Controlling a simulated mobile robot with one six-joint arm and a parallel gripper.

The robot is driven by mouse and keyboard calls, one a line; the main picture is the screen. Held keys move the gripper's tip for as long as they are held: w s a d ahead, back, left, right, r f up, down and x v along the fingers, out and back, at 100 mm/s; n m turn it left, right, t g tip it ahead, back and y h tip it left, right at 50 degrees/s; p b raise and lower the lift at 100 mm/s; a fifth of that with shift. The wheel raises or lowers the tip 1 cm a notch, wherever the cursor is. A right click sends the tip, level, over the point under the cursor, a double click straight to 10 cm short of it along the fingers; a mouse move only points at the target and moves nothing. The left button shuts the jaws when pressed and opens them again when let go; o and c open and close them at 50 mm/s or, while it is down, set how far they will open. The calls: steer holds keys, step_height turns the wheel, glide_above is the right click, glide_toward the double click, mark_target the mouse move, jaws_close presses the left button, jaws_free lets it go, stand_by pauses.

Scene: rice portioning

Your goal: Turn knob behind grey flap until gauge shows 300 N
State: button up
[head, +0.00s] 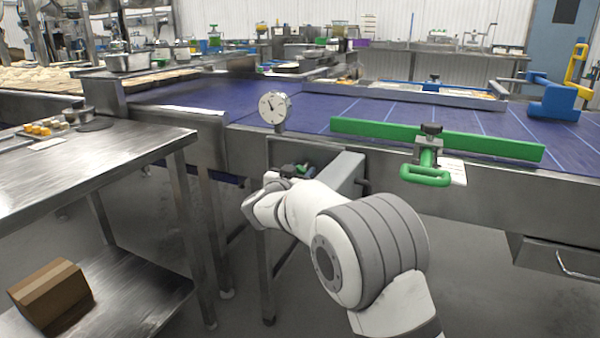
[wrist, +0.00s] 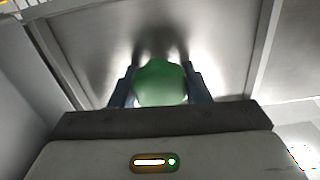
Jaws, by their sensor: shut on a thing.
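The round white gauge (head: 274,108) stands on a short post at the belt's edge in the head view. Its needle points to the upper left; the numbers are too small to read. Below it, a grey flap (head: 347,174) stands swung out beside a recess in the conveyor's side. The green knob (wrist: 160,84) is in the middle of the wrist view, between the two dark fingers of my gripper (wrist: 160,72). The fingers are shut on the knob from both sides. In the head view my gripper (head: 297,171) is at the recess, and my arm hides part of it.
A steel table (head: 90,165) stands to the left, with a cardboard box (head: 50,294) on its lower shelf. A green bar with a clamp handle (head: 425,174) overhangs the conveyor edge to the right. The blue belt (head: 215,92) lies behind.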

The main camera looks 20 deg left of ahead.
steer(key=shift+c, duration=1.1)
steer(key=m, duration=0.3)
steer(key=shift+d+m, duration=0.1)
steer(key=shift+m, duration=0.2)
steer(key=m+b, duration=0.1)
steer(key=m, duration=0.3)
steer(key=shift+f+m, duration=0.15)
steer(key=shift+m, duration=0.15)
steer(key=m+b, duration=0.2)
steer(key=m, duration=0.2)
steer(key=shift+d+f+m, duration=0.1)
steer(key=shift+f+m, duration=0.05)
steer(key=shift+m, duration=0.15)
steer(key=shift+m+b, duration=1.05)
steer(key=shift+m, duration=1.15)
